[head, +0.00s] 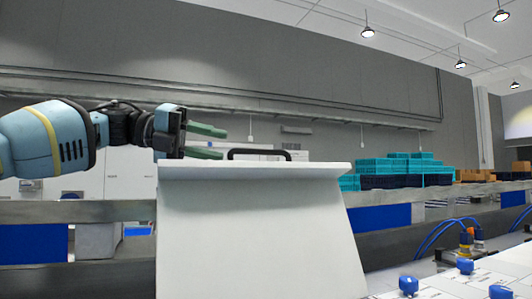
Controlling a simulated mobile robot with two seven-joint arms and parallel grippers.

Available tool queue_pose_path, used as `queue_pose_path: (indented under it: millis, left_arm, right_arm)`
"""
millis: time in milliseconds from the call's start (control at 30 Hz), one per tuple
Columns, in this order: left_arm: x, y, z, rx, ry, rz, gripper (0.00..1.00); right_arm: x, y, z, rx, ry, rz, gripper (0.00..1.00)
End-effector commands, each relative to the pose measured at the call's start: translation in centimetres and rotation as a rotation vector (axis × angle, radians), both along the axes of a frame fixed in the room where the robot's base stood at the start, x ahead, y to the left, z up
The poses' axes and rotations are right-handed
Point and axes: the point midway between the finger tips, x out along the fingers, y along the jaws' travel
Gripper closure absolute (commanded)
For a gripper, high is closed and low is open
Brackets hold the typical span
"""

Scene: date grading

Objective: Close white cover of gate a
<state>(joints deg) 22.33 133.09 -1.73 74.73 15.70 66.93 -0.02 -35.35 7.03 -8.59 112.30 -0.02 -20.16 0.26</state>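A white cover (258,235) stands raised in the middle of the head view, its broad face toward me and its top lip level. A black handle (258,152) shows just above and behind the lip. My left gripper (222,142) is at the upper left of the cover, its two green fingers spread apart with nothing between them. The fingers point right toward the handle, and a small space shows between the fingertips and the handle. My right gripper is not in view. No gate letter can be read on the cover.
Metal rails (400,244) run behind the cover. At the lower right is a white surface with blue knobs (409,285) and fittings with blue hoses (466,237). Turquoise crates (400,165) are stacked in the right background. The air above the cover is clear.

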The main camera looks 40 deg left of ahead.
Motion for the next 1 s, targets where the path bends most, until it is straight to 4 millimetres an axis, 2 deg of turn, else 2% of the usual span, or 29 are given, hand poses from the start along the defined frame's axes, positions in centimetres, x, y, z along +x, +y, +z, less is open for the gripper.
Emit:
queue_pose_path:
  millis: [500,933,1000]
  left_arm:
    - [4.4,-4.7,-1.3,0.001,0.001,0.000,0.67]
    - [5.2,-5.4,-1.5,0.000,0.000,0.001,0.67]
    - [5.2,-5.4,-1.5,0.000,0.000,0.001,0.75]
  right_arm:
    - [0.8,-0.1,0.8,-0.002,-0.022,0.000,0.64]
    - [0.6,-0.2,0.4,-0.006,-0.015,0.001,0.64]
    - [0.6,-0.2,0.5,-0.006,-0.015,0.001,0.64]
